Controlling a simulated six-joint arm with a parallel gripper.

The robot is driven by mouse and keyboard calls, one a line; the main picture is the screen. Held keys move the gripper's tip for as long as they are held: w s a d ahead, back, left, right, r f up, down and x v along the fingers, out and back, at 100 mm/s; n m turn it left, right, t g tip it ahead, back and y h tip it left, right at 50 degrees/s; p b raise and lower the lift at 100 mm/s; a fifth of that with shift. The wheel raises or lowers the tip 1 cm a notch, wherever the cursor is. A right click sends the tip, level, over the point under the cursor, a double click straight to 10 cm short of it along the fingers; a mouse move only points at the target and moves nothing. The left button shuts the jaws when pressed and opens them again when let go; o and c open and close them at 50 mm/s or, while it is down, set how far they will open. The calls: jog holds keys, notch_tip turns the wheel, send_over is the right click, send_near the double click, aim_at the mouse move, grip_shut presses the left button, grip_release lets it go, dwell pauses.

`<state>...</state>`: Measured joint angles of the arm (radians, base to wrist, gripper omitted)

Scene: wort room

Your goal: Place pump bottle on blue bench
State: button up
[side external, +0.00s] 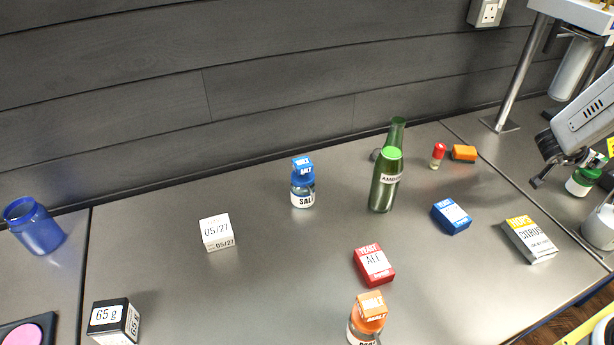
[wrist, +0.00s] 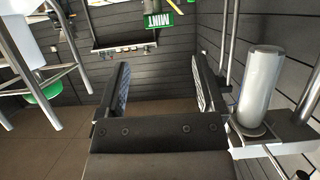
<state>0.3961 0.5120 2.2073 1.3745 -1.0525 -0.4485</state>
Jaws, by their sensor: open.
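I cannot make out a pump bottle or a blue bench for certain in either view. My gripper (side external: 540,182) hangs at the right edge of the side view, near a green and white bottle (side external: 581,183) that is partly hidden by the arm. In the wrist view, my gripper (wrist: 162,85) is open, its two dark fingers wide apart with nothing between them.
A salt jar (side external: 303,190), a blue jar (side external: 40,232), a white cube (side external: 217,232), a red box (side external: 372,265), a blue box (side external: 452,216), a yellow-topped box (side external: 531,240) and an orange-capped jar (side external: 368,322) are spread over the worktop. A metal post (side external: 518,75) stands at right.

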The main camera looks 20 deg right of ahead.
jog(key=shift+w+a, duration=0.1)
jog(key=shift+a, duration=0.05)
dwell(0.5)
jog(key=w+a+n+t+y, duration=0.4)
jog(key=a+n, duration=0.1)
jog(key=a, duration=0.3)
jog(key=w+a+n+t+y, duration=0.4)
jog(key=a, duration=0.4)
jog(key=s+a+f+n+g+y, duration=0.2)
jog(key=s+a+n+g+y, duration=0.3)
jog(key=s+a+n, duration=0.4)
jog(key=s+a, duration=0.3)
jog(key=a, duration=0.1)
jog(key=shift+a+y, duration=0.2)
jog(key=shift+y, duration=0.1)
